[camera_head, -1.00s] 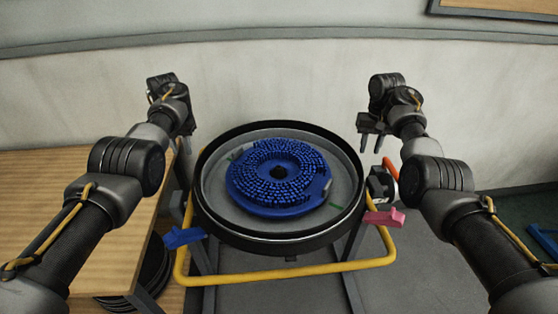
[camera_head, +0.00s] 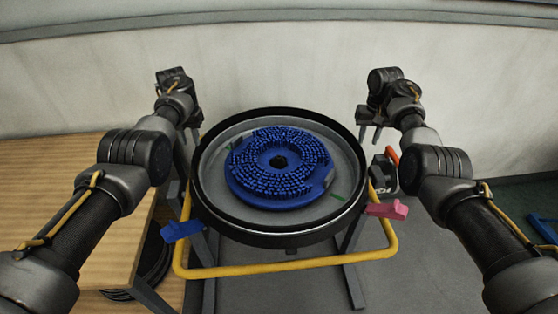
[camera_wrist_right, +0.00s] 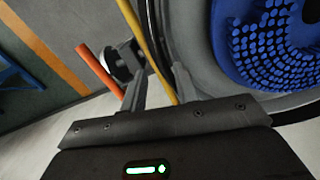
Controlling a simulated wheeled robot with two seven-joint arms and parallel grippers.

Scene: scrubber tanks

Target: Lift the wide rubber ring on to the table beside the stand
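The wide rubber ring (camera_head: 279,237) is a black band around the rim of a round grey pan on the stand, in the middle of the head view. The stand has a yellow tube frame (camera_head: 280,269) and grey legs. My left gripper (camera_head: 190,134) looks open and empty by the far left of the ring. My right gripper (camera_head: 369,133) is open and empty by the far right of it. In the right wrist view, its spread fingers (camera_wrist_right: 159,88) show with the yellow tube behind them and the dark rim to the right. The wooden table (camera_head: 60,165) stands at left.
A blue bristled disc brush (camera_head: 247,178) lies in the pan. A blue lever (camera_head: 181,230) and a pink lever (camera_head: 387,209) stick out at the sides. Black discs (camera_head: 153,262) sit under the table. The tabletop shows clear apart from my arm over it.

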